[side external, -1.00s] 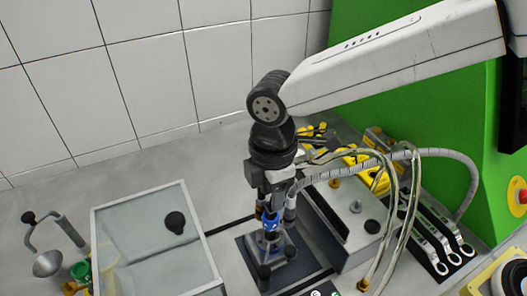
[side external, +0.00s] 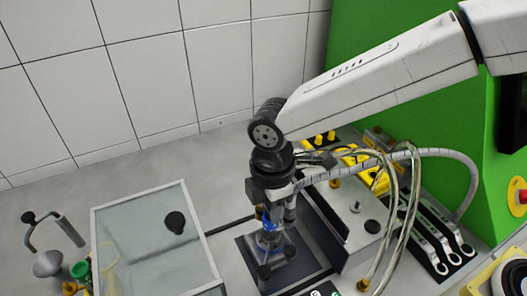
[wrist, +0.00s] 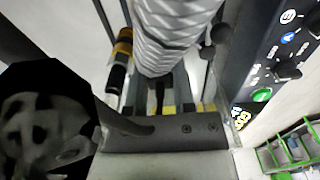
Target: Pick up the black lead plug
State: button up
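My gripper (side external: 268,222) points down over a dark flat fixture (side external: 309,268) in the side view. Blue and metallic parts show at its lower end. I cannot tell whether its fingers are open or touch anything. Black upright posts (side external: 264,277) stand on the fixture at the gripper's lower end. I cannot tell which of them, if any, is the black lead plug. In the wrist view, a grey ribbed hose (wrist: 174,38) covers much of the middle. An orange-and-black cylindrical part (wrist: 121,60) shows to its left. The fingertips cannot be made out there.
A clear-lidded box (side external: 150,235) with a black knob stands left of the fixture. Clear hoses (side external: 394,205) and wrenches (side external: 437,240) lie to the right, before the green machine (side external: 400,110). The wrist view shows a control panel (wrist: 275,60) and a green bin (wrist: 290,150).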

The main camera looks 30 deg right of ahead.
grip_shut()
jog(key=shift+r, duration=0.75)
jog(key=s+d+r, duration=0.7)
jog(key=s+r, duration=0.4)
jog(key=shift+s+d+r, duration=0.25)
jog(key=shift+s+d, duration=0.05)
jog(key=shift+d, duration=0.1)
